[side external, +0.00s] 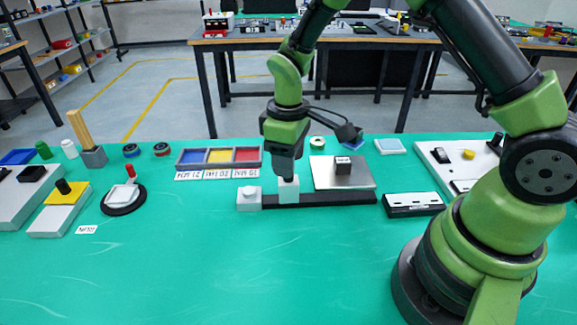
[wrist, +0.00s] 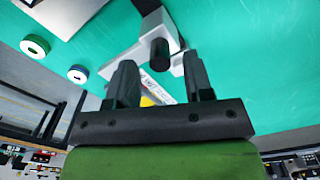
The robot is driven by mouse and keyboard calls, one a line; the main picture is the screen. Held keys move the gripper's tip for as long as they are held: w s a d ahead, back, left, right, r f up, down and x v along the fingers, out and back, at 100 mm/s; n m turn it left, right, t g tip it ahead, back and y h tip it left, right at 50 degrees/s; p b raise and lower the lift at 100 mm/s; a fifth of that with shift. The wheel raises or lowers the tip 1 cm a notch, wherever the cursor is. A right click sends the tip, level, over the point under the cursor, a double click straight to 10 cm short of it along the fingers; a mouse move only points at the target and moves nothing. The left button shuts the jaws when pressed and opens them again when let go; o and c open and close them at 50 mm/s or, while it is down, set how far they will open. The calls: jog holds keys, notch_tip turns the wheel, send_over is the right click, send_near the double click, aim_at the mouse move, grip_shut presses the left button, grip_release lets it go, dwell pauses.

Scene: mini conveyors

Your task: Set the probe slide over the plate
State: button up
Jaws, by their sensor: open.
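The probe slide (side external: 288,190) is a white block on a dark rail (side external: 335,198), near the rail's left part. My gripper (side external: 288,176) points down right at the slide, its fingers hiding the slide's top. In the wrist view my open fingers (wrist: 160,82) stand on either side of a black knob (wrist: 159,54) on a white body (wrist: 157,24). I cannot tell whether the fingers touch it. The plate (side external: 330,180) is a flat silver sheet behind the rail, to the right of the slide. A dark block (side external: 343,165) stands on it.
A white end block (side external: 249,199) sits at the rail's left end. A tray with blue, yellow and red compartments (side external: 219,165) lies behind left. A black-and-white box (side external: 413,204) stands at the right. The green table in front is clear.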

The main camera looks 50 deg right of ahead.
jog(key=shift+f, duration=1.2)
grip_shut()
jog(key=s+d, duration=0.9)
jog(key=shift+s+d, duration=0.25)
jog(key=shift+d, duration=0.05)
grip_release()
jog(key=shift+r, duration=0.1)
